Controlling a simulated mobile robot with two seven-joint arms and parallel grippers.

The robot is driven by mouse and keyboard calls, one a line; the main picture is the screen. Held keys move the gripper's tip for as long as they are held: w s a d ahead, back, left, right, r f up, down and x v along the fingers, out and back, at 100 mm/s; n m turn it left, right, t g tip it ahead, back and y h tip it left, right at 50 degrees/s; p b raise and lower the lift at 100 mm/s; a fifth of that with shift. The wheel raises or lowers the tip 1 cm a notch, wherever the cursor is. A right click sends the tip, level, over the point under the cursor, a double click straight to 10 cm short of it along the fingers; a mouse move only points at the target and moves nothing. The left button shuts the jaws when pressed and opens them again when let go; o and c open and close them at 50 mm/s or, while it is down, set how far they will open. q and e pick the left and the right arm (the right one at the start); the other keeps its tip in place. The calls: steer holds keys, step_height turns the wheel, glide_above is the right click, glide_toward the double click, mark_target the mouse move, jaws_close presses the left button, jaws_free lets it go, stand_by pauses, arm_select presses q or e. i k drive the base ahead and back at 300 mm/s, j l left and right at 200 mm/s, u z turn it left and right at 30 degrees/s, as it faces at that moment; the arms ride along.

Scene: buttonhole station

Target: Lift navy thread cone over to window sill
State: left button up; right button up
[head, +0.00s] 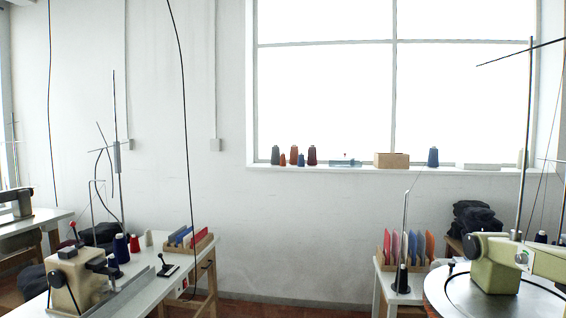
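A navy thread cone (121,249) stands upright on the left sewing table (150,262), beside a red cone (134,243) and behind the cream sewing machine (75,279). The window sill (350,169) runs along the back wall below the bright window. Blue-grey cones stand upright on it at its left end (275,156) and right of its middle (433,158). A small dark cone (540,237) shows at the far right, partly hidden by the green machine. Neither of my grippers is in view.
The sill also holds brown and maroon cones (311,155) and a cardboard box (391,160). Thin rods and hanging cables (183,100) rise above the left table. A green machine (500,262) stands on a round table at right. Open floor (290,307) lies between the tables.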

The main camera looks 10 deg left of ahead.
mark_target(112, 263)
steer(key=i+j+u, duration=0.2)
steer(key=u, duration=0.2)
steer(key=i+u, duration=0.35)
steer(key=i+j+u, duration=0.1)
steer(key=i+u, duration=0.15)
steer(key=u, duration=0.15)
steer(key=i+l+u, duration=0.1)
steer(key=i+u, duration=0.25)
steer(key=u, duration=0.7)
steer(key=l+u, duration=0.45)
steer(key=i+l+u, duration=0.1)
steer(key=l+u, duration=0.15)
steer(key=u, duration=0.2)
steer(key=l+u, duration=0.25)
steer(key=l, duration=0.2)
steer(key=k+l+u, duration=0.1)
steer(key=l+u, duration=0.15)
steer(key=l, duration=0.2)
steer(key=k+l+u, duration=0.1)
steer(key=l, duration=0.35)
steer(key=k+l+u, duration=0.1)
steer(key=l, duration=0.35)
